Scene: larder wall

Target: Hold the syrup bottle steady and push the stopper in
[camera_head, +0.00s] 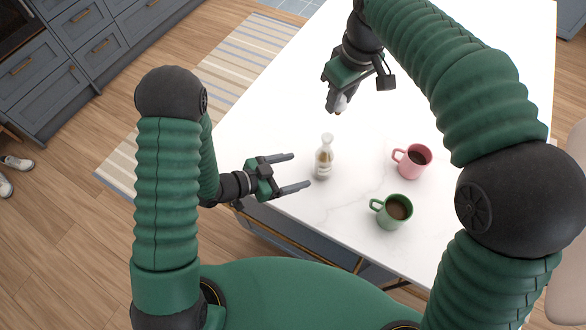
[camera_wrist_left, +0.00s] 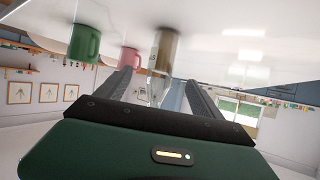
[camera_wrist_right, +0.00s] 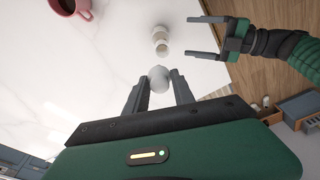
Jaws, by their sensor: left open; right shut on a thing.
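The syrup bottle (camera_head: 324,160) is clear with amber-brown contents and stands upright on the white worktop. My left gripper (camera_head: 301,169) is open just left of the bottle, fingers pointing towards it. In the left wrist view the bottle (camera_wrist_left: 164,52) appears between the open fingers, ahead of them. My right gripper (camera_head: 336,101) is shut on the pale, rounded stopper (camera_head: 342,103), above and beyond the bottle in the head view. In the right wrist view the stopper (camera_wrist_right: 158,77) is between the fingertips, with the bottle (camera_wrist_right: 161,38) beyond, apart from it.
A pink mug (camera_head: 413,162) and a green mug (camera_head: 394,212), both with dark drink, stand right of the bottle on the worktop (camera_head: 270,120). The worktop's near edge runs below my left gripper. The worktop left of my right gripper is clear.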

